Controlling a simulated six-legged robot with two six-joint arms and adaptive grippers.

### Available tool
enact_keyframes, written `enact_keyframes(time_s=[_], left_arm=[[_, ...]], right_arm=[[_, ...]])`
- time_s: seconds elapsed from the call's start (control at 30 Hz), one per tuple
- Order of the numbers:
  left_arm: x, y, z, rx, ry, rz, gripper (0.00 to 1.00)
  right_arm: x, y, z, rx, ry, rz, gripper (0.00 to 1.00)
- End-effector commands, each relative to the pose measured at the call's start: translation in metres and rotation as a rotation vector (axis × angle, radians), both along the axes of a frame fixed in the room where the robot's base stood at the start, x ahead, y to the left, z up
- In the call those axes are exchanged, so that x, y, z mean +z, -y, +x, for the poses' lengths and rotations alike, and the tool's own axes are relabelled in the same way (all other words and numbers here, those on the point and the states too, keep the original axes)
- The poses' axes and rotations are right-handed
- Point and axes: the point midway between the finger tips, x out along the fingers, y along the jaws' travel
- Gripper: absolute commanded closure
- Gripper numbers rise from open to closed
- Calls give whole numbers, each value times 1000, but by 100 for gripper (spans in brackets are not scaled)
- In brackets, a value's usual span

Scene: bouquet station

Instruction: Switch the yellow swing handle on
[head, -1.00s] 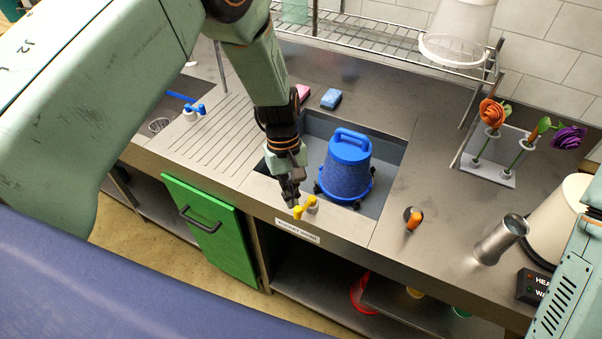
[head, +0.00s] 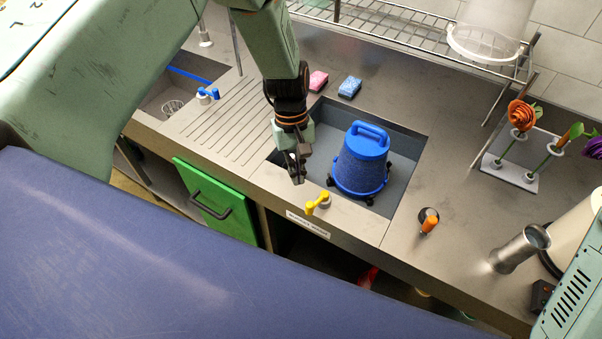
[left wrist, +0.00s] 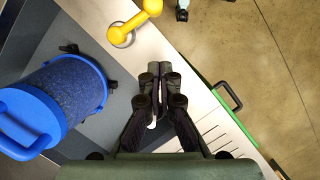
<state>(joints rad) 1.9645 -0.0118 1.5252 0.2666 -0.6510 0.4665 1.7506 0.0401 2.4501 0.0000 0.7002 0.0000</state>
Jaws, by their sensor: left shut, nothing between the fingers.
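The yellow swing handle (head: 316,204) sits on a round grey base at the front edge of the steel counter, in front of the sink. It also shows at the top of the left wrist view (left wrist: 136,22), pointing up and to the right there. My left gripper (head: 298,181) is shut and empty, pointing down just left of and behind the handle, apart from it. Its closed fingers show in the middle of the left wrist view (left wrist: 160,70), with a gap to the handle. My right gripper is in neither view.
An orange handle (head: 429,225) is to the right and a blue tap handle (head: 208,93) to the left. A green cabinet door (head: 215,200) is below.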

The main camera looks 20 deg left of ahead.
Motion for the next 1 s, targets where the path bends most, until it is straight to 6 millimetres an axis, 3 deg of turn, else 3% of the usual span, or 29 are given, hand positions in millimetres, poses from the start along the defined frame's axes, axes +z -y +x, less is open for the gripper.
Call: enact_keyframes(time_s=[0.3, 0.5, 1.0], left_arm=[[59, -8, 10, 0, 8, 0, 100], [81, -12, 13, 0, 5, 0, 100], [87, -14, 16, 0, 3, 0, 100]], right_arm=[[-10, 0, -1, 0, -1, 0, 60], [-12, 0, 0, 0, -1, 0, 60], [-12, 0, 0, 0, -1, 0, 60]])
